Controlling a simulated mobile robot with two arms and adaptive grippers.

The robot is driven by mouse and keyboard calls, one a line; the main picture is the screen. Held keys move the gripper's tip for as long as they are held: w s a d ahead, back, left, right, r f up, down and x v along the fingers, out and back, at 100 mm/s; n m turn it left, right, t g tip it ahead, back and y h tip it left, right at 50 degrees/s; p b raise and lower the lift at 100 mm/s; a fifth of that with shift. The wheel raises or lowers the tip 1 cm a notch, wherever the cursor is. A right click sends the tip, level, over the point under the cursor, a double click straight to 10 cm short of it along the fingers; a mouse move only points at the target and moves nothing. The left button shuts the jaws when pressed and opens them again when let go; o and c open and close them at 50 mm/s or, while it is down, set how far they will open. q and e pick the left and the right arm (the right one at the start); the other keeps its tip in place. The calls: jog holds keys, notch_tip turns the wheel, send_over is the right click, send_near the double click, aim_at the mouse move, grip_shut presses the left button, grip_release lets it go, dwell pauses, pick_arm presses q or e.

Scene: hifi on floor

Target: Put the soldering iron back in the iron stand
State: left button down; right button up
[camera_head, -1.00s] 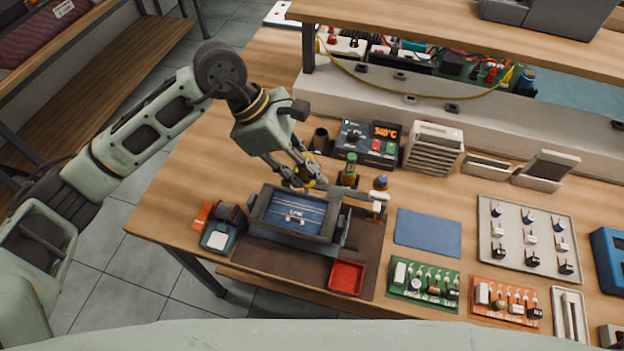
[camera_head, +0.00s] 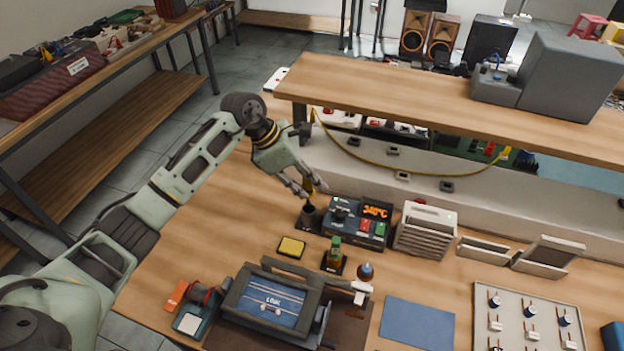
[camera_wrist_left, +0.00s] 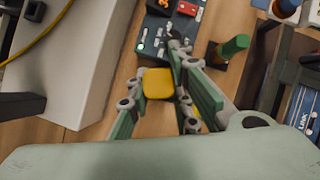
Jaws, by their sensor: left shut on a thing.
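My left gripper (camera_head: 306,191) is shut on the soldering iron, whose yellow handle (camera_head: 309,184) shows between the fingers. The fingers are directly above the dark cup-shaped iron stand (camera_head: 309,218), left of the soldering station (camera_head: 357,222). The iron's lower end points down at the stand's mouth; I cannot tell whether it is inside. In the left wrist view, a yellow block, which looks like the handle's end (camera_wrist_left: 158,84), is between the fingers. The stand is mostly hidden there. My right gripper is not in view.
The wooden shelf (camera_head: 400,95) overhangs behind, close to my left arm. A blue mat (camera_head: 417,328) lies to the right.

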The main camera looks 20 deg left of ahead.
aim_at(308, 204)
pick_arm(q)
jog(key=shift+f+b, duration=0.3)
jog(key=shift+f, duration=0.45)
jog(key=shift+f+b, duration=0.8)
jog(key=shift+f, duration=0.05)
jog(key=shift+w+f+b, duration=0.1)
jog(key=shift+f+b, duration=1.25)
jog(key=shift+f, duration=0.1)
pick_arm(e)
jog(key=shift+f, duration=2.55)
pick_arm(q)
jog(key=c, duration=1.5)
grip_release()
jog(key=o, duration=0.6)
jog(key=shift+c, duration=0.2)
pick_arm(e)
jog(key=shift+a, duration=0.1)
